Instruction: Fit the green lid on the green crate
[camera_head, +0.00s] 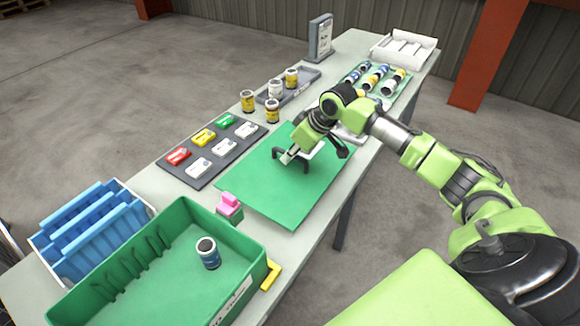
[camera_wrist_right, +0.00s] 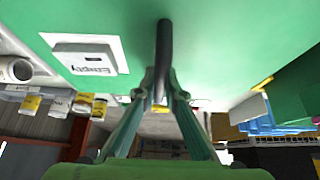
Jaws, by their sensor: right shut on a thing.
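The green lid (camera_head: 285,200) is a flat panel with a dark handle, over the middle of the bench. I cannot tell whether it rests on the bench or is slightly raised. My right gripper (camera_head: 290,156) is shut on the lid's handle. In the right wrist view the fingers (camera_wrist_right: 161,95) close on the dark handle bar (camera_wrist_right: 164,45), beside a white "Empty" label (camera_wrist_right: 86,57). The open green crate (camera_head: 255,252) stands at the near end of the bench, apart from the lid, with a dark can (camera_head: 208,254) inside. My left gripper is out of view.
A pink block (camera_head: 229,207) stands between crate and lid. A yellow corner piece (camera_head: 271,276) sits at the crate's right. Blue dividers (camera_head: 95,230) stand left of the crate. A dark card tray (camera_head: 210,150) and several cans lie beyond, left of the lid.

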